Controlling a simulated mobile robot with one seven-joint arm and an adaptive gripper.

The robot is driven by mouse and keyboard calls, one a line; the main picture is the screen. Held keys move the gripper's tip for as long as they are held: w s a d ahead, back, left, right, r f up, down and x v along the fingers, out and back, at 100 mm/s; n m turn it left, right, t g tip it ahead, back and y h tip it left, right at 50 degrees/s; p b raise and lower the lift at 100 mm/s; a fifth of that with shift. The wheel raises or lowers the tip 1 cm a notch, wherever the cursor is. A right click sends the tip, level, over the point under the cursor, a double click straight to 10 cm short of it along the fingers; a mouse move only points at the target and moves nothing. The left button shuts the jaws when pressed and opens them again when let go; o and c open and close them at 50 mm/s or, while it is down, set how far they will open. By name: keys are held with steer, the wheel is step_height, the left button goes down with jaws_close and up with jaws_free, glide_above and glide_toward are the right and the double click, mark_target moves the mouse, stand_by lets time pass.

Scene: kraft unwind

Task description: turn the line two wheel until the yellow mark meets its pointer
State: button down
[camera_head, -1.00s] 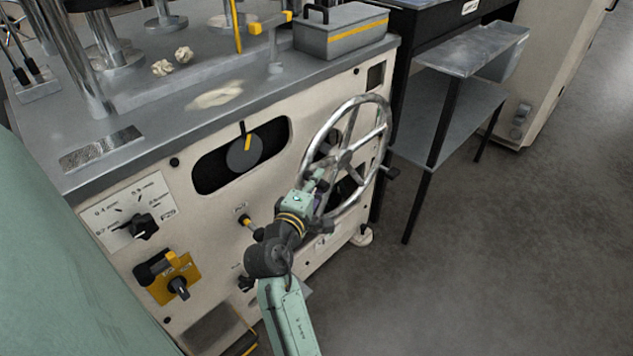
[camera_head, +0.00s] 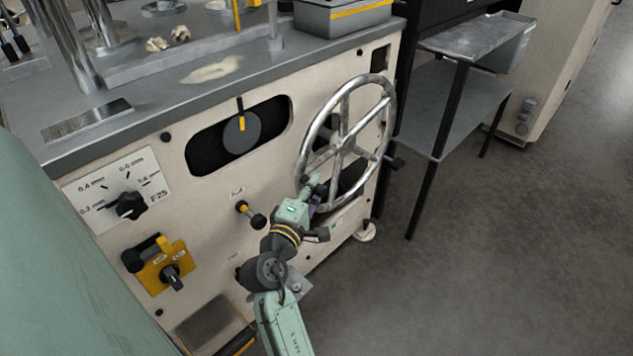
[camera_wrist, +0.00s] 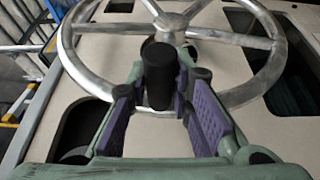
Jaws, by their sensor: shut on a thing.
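The silver spoked wheel (camera_head: 299,158) is on the cream machine front; its rim and spokes also show in the wrist view (camera_wrist: 75,62). My gripper (camera_head: 312,187) is at the wheel's lower left. In the wrist view its purple-padded fingers (camera_wrist: 158,100) stand on either side of a black upright handle (camera_wrist: 160,72), in front of the rim, and are shut on it. Left of the wheel, a round grey dial (camera_head: 238,140) sits in a dark slot. Its yellow mark (camera_head: 242,123) points up, looking in line with the dark pointer (camera_head: 240,104) just above.
A black knob (camera_head: 395,162) juts out at the wheel's right. A small yellow-and-black lever (camera_head: 250,213), a selector knob (camera_head: 131,205) and a yellow switch plate (camera_head: 160,266) are left of my arm. A black-legged side table (camera_head: 470,105) stands right. Floor at lower right is clear.

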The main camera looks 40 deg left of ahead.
step_height(320, 180, down, 3)
steer(key=shift+r, duration=0.2)
steer(key=c, duration=1.4)
jaws_free()
steer(key=shift+c, duration=0.2)
steer(key=shift+s, duration=0.1)
steer(key=v, duration=1.2)
steer(key=shift+r, duration=0.15)
